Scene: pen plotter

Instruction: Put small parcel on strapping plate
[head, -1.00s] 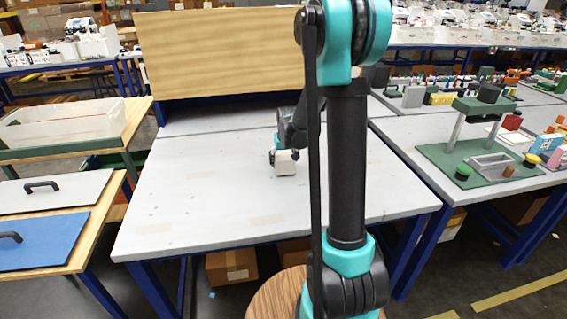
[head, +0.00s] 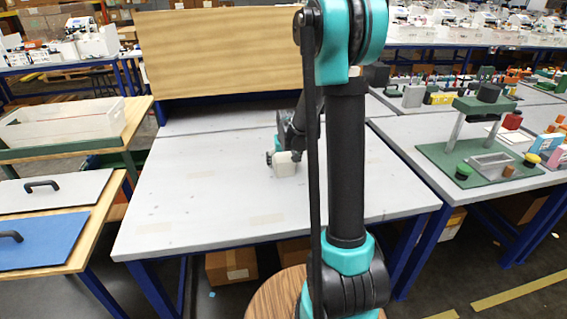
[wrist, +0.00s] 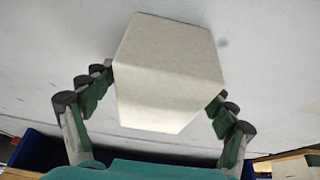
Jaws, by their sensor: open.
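The small parcel, a pale beige box (head: 286,164), is at the middle of the grey table, at the end of my arm. In the wrist view the parcel (wrist: 168,70) fills the space in front of my gripper (wrist: 160,100), whose fingers are spread on either side of it. My gripper is open. The parcel hides the fingertips, so I cannot tell whether they touch it. I cannot tell which surface is the strapping plate.
The grey table (head: 200,205) is largely clear, with a wooden board (head: 220,55) upright behind it. On the right stands a green fixture (head: 445,160) with posts. On the left lie a grey panel (head: 70,190) and a blue panel (head: 50,240) with black handles.

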